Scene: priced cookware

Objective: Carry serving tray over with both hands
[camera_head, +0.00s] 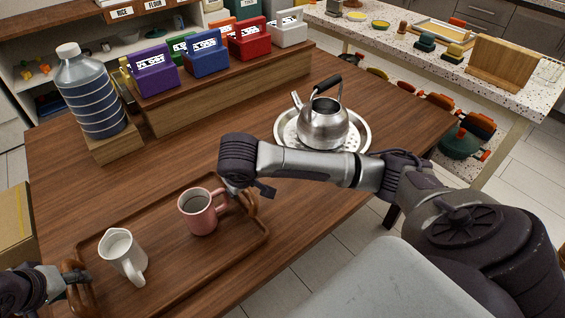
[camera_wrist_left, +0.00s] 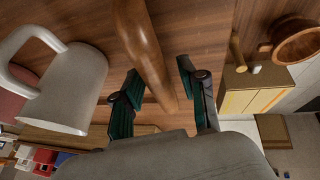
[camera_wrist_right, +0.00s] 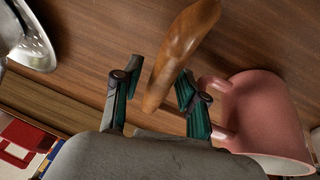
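The brown wooden serving tray (camera_head: 177,228) lies flat on the wooden table, with a curved handle at each end. A white pitcher (camera_head: 124,257) stands on its left part and a pink mug (camera_head: 200,211) on its right part. My left gripper (camera_head: 76,279) is at the left handle (camera_wrist_left: 143,45); in its wrist view the fingers are spread on either side of the handle. My right gripper (camera_head: 247,190) is at the right handle (camera_wrist_right: 184,45), its fingers also apart on either side. The fingertips' exact depth around the handles is hard to tell.
A steel kettle (camera_head: 323,123) on a perforated round tray (camera_head: 289,134) stands behind my right arm. A large blue bottle (camera_head: 92,95) and a raised shelf (camera_head: 225,97) of coloured price boxes line the back. A cardboard box (camera_head: 14,225) is at the left edge.

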